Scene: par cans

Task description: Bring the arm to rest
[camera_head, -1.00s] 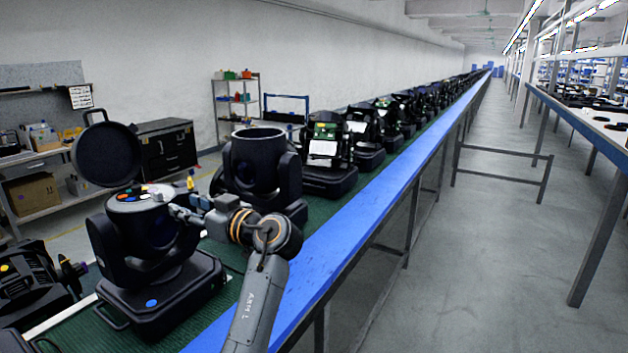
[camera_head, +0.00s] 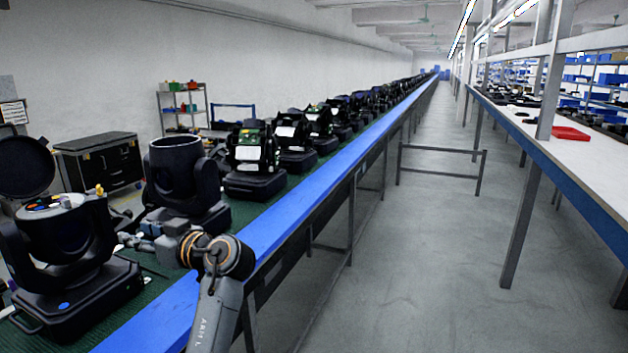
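My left arm (camera_head: 215,300) reaches in from the bottom of the head view, over the blue edge of the line. My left gripper (camera_head: 126,239) points left, beside the nearest par can (camera_head: 68,270), with a visible gap to its head. Its fingers are small and I cannot tell whether they are apart. No held object shows in it. The nearest par can has an open round lid (camera_head: 25,167) and colored parts on top of its head. A second par can (camera_head: 176,178) with an open top stands just behind the gripper. My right gripper is not in view.
The green conveyor (camera_head: 240,207) with a blue edge (camera_head: 275,228) runs into the distance, carrying several more par cans. A black case (camera_head: 100,160) and shelf (camera_head: 183,110) stand at left. A clear aisle (camera_head: 410,260) lies right, beside a long bench (camera_head: 590,155) with a red tray (camera_head: 571,133).

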